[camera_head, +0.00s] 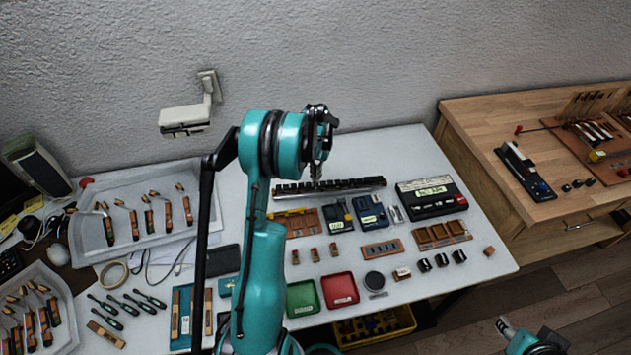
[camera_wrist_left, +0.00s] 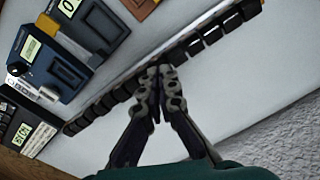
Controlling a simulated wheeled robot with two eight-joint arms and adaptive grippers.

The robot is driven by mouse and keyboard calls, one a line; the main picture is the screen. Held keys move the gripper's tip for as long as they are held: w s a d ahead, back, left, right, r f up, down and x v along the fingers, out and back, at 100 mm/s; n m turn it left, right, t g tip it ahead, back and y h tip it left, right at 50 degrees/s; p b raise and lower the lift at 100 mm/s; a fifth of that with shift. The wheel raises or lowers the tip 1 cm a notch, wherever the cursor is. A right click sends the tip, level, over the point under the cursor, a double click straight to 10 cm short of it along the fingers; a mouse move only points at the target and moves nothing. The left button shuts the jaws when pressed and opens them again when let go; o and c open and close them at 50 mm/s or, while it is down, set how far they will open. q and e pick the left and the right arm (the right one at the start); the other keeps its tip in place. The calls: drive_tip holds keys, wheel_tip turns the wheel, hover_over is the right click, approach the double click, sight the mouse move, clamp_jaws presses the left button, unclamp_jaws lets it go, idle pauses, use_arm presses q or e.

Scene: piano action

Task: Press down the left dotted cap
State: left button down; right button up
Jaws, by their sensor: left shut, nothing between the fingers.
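A long rail with a row of black caps (camera_head: 345,184) lies at the back of the white table. The row also runs diagonally across the left wrist view (camera_wrist_left: 112,97). I cannot make out dots on any cap, so I cannot tell which one is the left dotted cap. My left gripper (camera_head: 317,176) points down at the row, left of its middle in the head view. In the left wrist view its fingertips (camera_wrist_left: 160,72) are together and empty, over the row and hiding some caps. I cannot tell whether they touch a cap.
In front of the rail stand a blue device (camera_head: 370,211), a black device with a display (camera_head: 432,195) and a wooden tray (camera_head: 441,235). A white tray with tools (camera_head: 95,235) lies left. A wooden bench (camera_head: 480,120) stands right. Bare tabletop lies behind the rail.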

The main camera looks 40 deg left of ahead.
sight(317, 184)
use_arm(q)
drive_tip(key=shift+r+p, duration=1.25)
drive_tip(key=shift+r, duration=1.15)
drive_tip(key=shift+d+r, duration=0.15)
drive_tip(key=s+d+r+m+t+b, duration=0.1)
drive_tip(key=s+d+r+m+t, duration=0.3)
drive_tip(key=d+r, duration=1)
drive_tip(key=s+d+t+b, duration=0.1)
drive_tip(key=s+d+t, duration=0.2)
drive_tip(key=s+d, duration=1.1)
drive_tip(key=shift+s+d, duration=0.15)
drive_tip(key=shift+s, duration=0.7)
